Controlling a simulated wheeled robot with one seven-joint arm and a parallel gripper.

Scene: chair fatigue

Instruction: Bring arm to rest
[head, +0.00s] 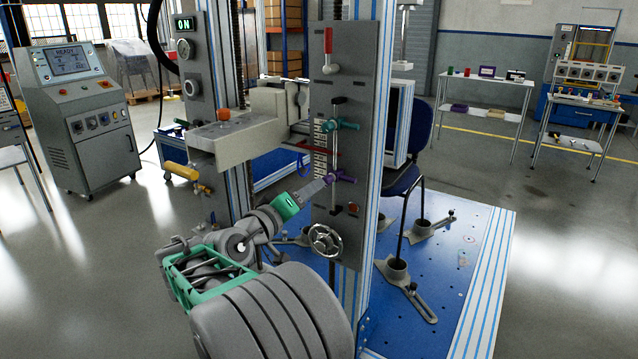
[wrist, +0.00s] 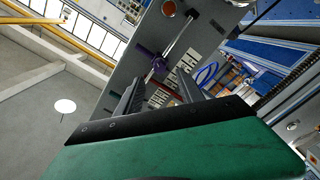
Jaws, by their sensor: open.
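My arm rises from the bottom of the head view, and its green wrist is raised toward the grey control panel (head: 349,110) of the test rig. My gripper (head: 322,186) is close in front of the purple handle (head: 341,177) on that panel. In the wrist view my gripper (wrist: 160,90) shows two dark fingers spread apart with nothing between them. The purple handle (wrist: 159,64) appears just beyond and between the fingertips there. I cannot tell whether the fingers touch it.
On the panel are a teal handle (head: 341,124), a red-handled lever (head: 328,45) and a handwheel (head: 325,240). A blue chair (head: 408,180) stands on the blue base plate (head: 455,270). A console (head: 80,110) stands at left. The floor at far right is open.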

